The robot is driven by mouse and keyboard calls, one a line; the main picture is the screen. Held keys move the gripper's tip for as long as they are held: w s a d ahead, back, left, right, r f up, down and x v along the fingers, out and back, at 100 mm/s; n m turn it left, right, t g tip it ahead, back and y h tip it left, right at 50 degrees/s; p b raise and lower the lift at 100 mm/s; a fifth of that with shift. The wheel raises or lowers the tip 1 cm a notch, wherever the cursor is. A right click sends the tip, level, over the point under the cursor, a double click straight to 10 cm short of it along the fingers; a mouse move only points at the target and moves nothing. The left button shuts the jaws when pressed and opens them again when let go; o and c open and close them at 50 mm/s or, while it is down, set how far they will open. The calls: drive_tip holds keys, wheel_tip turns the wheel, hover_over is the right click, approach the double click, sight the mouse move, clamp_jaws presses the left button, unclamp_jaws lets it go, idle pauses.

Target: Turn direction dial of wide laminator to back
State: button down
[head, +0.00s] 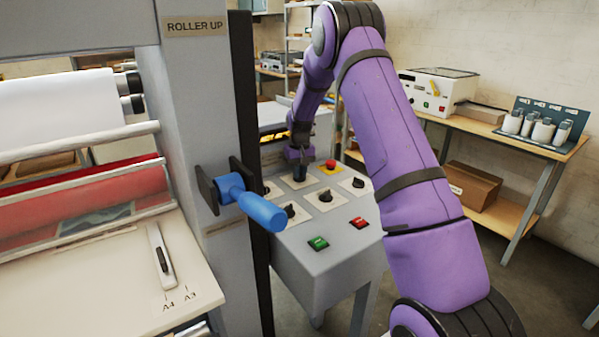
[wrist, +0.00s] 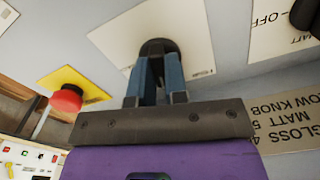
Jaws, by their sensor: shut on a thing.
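The wide laminator (head: 205,100) fills the left of the head view, with its grey control panel (head: 335,255) beside it. My gripper (head: 299,170) reaches down to a dial at the back of this panel, left of the red stop button. In the wrist view the two blue fingers of my gripper (wrist: 159,78) are shut on a black dial (wrist: 158,47) on a cream plate (wrist: 110,40). The lettering on this plate is mostly hidden or too small to read, so I cannot tell which way the dial points.
A red stop button (head: 330,164) on a yellow plate stands close to my gripper. Several other black dials, a green button (head: 318,243) and a red button (head: 359,222) share the panel. A blue crank handle (head: 262,210) juts out in front. A wooden bench (head: 500,140) stands at right.

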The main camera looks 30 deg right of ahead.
drive_tip(key=m, duration=1.1)
drive_tip(key=shift+m, duration=2.1)
drive_tip(key=c, duration=1.1)
unclamp_jaws()
drive_tip(key=shift+c, duration=0.2)
wheel_tip(320, 180, up, 11)
